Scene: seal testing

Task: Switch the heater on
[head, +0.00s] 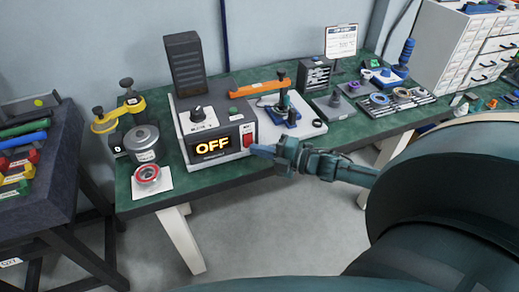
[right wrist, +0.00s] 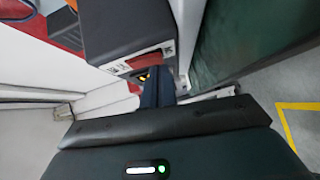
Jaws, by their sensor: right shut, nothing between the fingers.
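The heater (head: 181,146) is a grey and white box on the green table, with a black knob (head: 197,113) on its sloped top. Its front display (head: 212,145) reads OFF in lit orange letters. A red rocker switch (head: 248,138) sits at the right end of the front. My right gripper (head: 262,150) is shut and empty, its blue fingertips just right of and slightly below the switch in the head view. My left gripper is not in view.
A yellow clamp fixture (head: 118,121) and a metal canister (head: 142,141) stand left of the heater. The table's front edge (head: 270,168) runs under my right gripper, with open floor in front.

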